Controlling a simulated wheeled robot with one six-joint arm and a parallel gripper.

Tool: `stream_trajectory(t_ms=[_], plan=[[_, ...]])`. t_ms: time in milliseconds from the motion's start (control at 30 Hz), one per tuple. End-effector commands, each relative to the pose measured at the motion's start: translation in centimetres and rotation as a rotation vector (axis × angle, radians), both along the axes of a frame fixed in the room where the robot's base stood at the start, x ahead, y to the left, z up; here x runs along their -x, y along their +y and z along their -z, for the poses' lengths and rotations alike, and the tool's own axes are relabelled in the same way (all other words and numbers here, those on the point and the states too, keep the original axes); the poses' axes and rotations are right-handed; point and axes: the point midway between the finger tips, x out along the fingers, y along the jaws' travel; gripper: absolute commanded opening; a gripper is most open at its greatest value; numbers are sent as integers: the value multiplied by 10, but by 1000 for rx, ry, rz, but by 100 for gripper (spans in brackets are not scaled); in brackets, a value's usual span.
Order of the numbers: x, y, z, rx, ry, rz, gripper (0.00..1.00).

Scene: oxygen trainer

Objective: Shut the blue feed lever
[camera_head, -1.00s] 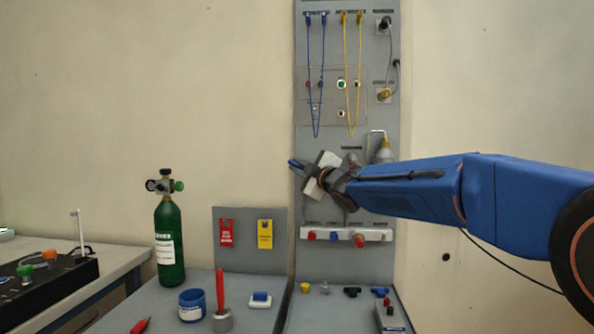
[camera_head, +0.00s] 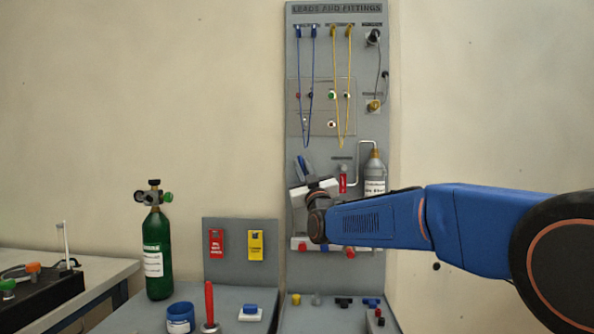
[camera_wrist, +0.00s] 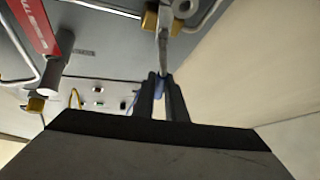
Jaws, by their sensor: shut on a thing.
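The blue feed lever (camera_head: 302,166) is on the upright grey board, left of a grey bottle. In the wrist view its metal arm runs from a brass fitting (camera_wrist: 150,19) down to a blue grip (camera_wrist: 160,86). My gripper (camera_wrist: 163,98) is shut on that blue grip, with a dark finger on each side. In the head view my gripper (camera_head: 306,177) is at the lever, and its pale body and wrist hide the lever's lower part and pivot.
A red tag (camera_head: 343,183) hangs right of my gripper, beside the grey bottle (camera_head: 374,175) and its bent pipe. Blue leads (camera_head: 313,88) and yellow leads (camera_head: 348,88) hang above. A green cylinder (camera_head: 157,255) stands left. Small fittings lie on the bench below.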

Motion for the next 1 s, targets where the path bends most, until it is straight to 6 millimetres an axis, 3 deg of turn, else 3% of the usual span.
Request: stream_trajectory(t_ms=[400,1000], plan=[[0,-14,0,-225,-6,0,0],[0,-18,0,-273,-7,-1,0]])
